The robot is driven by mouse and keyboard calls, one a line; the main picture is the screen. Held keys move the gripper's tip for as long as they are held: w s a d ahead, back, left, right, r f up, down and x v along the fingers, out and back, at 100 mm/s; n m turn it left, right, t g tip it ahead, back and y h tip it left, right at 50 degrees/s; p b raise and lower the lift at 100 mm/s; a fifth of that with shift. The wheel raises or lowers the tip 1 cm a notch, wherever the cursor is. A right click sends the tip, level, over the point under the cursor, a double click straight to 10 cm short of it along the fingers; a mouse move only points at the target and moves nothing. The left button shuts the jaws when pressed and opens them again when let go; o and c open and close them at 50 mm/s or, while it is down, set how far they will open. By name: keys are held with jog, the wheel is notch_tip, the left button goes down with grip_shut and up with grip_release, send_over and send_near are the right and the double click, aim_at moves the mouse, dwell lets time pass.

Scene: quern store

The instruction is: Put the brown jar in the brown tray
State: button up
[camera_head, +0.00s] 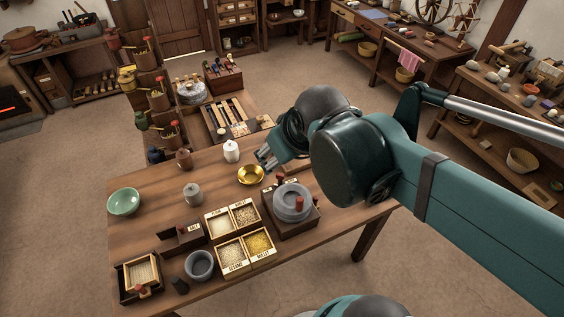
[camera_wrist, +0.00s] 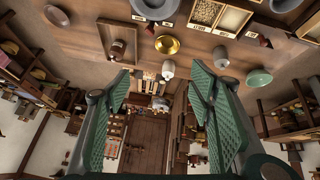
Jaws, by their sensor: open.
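The brown jar (camera_head: 183,158) stands upright at the back edge of the table, left of the white jar (camera_head: 231,151). I cannot make it out in the wrist view. The brown tray (camera_wrist: 131,33) shows in the wrist view beside the brass bowl (camera_wrist: 167,45), with a small brown thing on it that I cannot identify. In the head view my arm largely hides the tray. My gripper (camera_head: 265,159) is open and empty above the table's back side, near the brass bowl and right of the white jar. Its spread fingers (camera_wrist: 160,78) show in the wrist view.
A grey jar (camera_head: 193,194) and a green bowl (camera_head: 124,202) stand on the left. A hand quern (camera_head: 291,204), labelled grain boxes (camera_head: 232,254) and a grey mortar (camera_head: 199,265) fill the front. Bare wood lies around the grey jar. A stand of pots (camera_head: 158,101) rises behind the table.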

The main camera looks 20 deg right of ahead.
jog(key=shift+s+a+f+m+t, duration=0.15)
jog(key=shift+s+a+m, duration=0.25)
jog(key=shift+s, duration=0.3)
jog(key=shift+s+a+f+m+t, duration=0.1)
jog(key=shift+s+a+m+t, duration=0.05)
jog(key=shift+s+m, duration=0.45)
